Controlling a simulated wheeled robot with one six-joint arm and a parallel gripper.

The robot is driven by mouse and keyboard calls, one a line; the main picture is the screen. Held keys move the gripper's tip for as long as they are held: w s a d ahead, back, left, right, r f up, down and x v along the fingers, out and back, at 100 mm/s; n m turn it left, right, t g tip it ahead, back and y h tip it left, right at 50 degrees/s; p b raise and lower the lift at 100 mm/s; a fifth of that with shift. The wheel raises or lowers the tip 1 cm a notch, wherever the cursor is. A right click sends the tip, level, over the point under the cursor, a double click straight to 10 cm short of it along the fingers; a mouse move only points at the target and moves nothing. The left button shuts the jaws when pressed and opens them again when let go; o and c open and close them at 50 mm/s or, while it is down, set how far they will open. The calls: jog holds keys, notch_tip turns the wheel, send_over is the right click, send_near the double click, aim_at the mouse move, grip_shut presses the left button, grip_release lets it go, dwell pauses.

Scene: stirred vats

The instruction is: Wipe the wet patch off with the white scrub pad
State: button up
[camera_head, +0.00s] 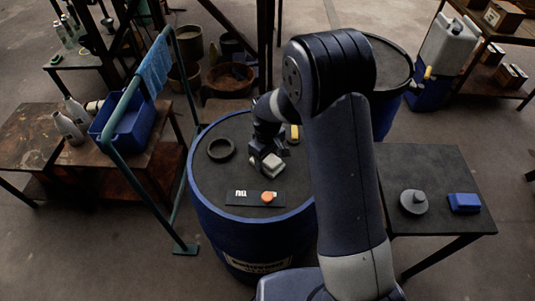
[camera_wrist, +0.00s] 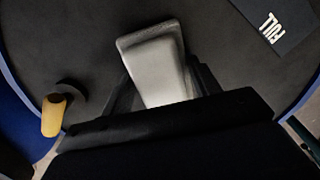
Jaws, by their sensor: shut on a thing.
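The white scrub pad (camera_head: 273,162) is held between the fingers of my gripper (camera_head: 266,157), over the dark round top of the blue vat (camera_head: 215,180). In the wrist view the pad (camera_wrist: 153,55) reaches out beyond the dark fingers of my gripper (camera_wrist: 160,88), which are shut on it. The pad is close to the vat top; I cannot tell whether it touches. I cannot make out a wet patch on the dark surface in either view; the pad and my arm hide part of the top.
A dark ring (camera_head: 221,149) lies left on the vat top. A dark plate with white lettering (camera_head: 240,194) and an orange knob (camera_head: 268,197) is at the front. A yellow handle (camera_head: 294,133) stands behind. The right table holds a grey disc (camera_head: 414,202) and a blue block (camera_head: 464,202).

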aim_at(267, 170)
jog(key=shift+s+f+b, duration=0.15)
jog(key=shift+s+b, duration=0.35)
jog(key=shift+s, duration=1.3)
jog(key=shift+w, duration=0.15)
jog(key=shift+w+d, duration=0.1)
jog(key=shift+w, duration=3.25)
jog(key=shift+r+p, duration=1.8)
jog(key=shift+r, duration=1.3)
jog(key=shift+r, duration=0.1)
jog(key=shift+r+p, duration=0.85)
jog(key=shift+r, duration=0.5)
